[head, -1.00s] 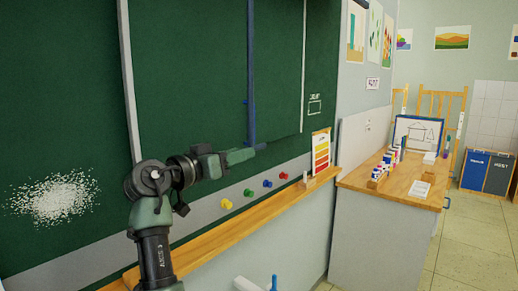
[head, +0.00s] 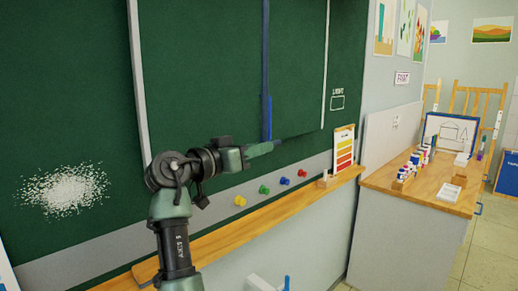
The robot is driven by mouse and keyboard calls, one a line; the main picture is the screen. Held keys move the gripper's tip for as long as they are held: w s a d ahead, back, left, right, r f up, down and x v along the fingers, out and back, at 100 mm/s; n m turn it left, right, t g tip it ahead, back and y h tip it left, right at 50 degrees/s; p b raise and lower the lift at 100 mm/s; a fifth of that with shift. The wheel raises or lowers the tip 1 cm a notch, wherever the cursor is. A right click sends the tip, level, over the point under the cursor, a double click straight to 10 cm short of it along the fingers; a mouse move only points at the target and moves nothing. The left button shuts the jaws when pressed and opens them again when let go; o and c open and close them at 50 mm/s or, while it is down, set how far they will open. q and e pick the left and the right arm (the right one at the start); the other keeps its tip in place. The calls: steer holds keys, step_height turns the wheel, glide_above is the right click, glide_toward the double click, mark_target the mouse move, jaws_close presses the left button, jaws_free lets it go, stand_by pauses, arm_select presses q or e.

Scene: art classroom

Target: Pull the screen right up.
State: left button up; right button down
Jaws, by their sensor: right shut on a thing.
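The screen (head: 225,60) is a dark green panel on the green wall board, with a pale strip down its left side and a thin pale line down its right. Its lower edge runs just above the grey strip of the board. A blue vertical bar (head: 267,75) hangs down its front, with a brighter blue lower part. My right gripper (head: 264,148) is at the bar's lower end and is shut on it; the fingers hide the exact contact. My left gripper is not in view.
A wooden ledge (head: 255,227) runs below the board, with several coloured magnets above it. A colour chart (head: 344,150) stands at its right end. A wooden-topped cabinet (head: 425,193) with paints stands to the right. Chalk smudges (head: 62,190) mark the board at left.

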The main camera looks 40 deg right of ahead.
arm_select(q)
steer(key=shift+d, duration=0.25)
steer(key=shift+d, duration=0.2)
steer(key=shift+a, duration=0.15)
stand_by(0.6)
arm_select(e)
steer(key=shift+d+r, duration=0.1)
